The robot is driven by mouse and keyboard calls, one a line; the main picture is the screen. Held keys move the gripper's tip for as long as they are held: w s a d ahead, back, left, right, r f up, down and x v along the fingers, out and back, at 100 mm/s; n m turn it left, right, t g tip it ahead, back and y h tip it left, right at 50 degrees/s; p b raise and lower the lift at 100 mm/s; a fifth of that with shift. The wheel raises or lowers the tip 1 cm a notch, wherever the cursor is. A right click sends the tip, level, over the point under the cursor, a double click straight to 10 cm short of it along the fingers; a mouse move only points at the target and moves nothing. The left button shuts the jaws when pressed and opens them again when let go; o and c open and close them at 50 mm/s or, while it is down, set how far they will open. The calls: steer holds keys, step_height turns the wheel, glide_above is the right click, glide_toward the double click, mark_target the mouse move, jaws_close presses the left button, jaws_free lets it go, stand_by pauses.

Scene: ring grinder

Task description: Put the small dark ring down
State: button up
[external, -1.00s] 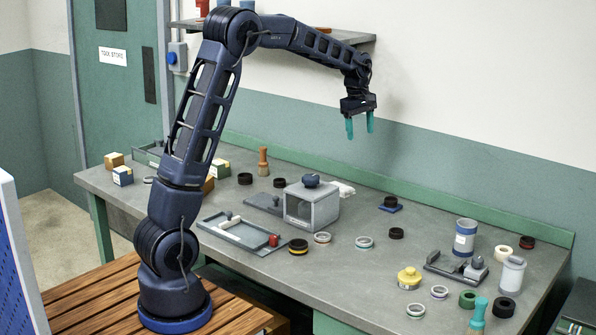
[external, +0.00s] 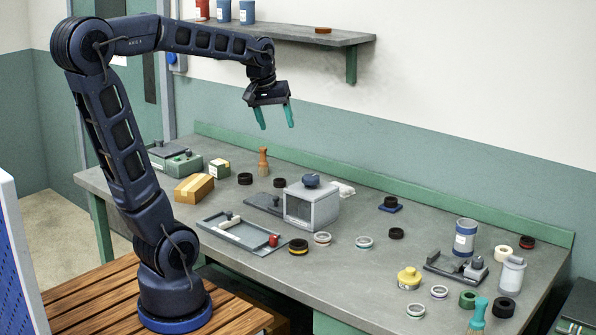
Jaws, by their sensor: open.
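My gripper (external: 276,116) is open and empty, with teal fingers pointing down. It hangs in the air above the back of the bench, well clear of everything on it. Several small dark rings lie on the bench, and I cannot tell which one the task means. One ring (external: 390,202) rests on a small blue pad (external: 398,209). Another (external: 396,233) lies flat on the bare bench in front of it. Two more, one on the left (external: 245,179) and one beside it (external: 280,183), lie near the brush.
A wall shelf (external: 290,34) holds cans and a reddish-brown ring (external: 323,30). Pale rings, a yellow-lidded pot (external: 409,278) and a blue-white can (external: 465,237) crowd the right.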

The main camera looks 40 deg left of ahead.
steer(key=s+f+m, duration=0.2)
steer(key=s, duration=0.5)
steer(key=s+a+f+m+t, duration=0.1)
steer(key=s+f+m, duration=0.2)
steer(key=s, duration=0.5)
steer(key=shift+s+f+y, duration=0.2)
steer(key=shift+f+y, duration=0.05)
steer(key=shift+y, duration=0.05)
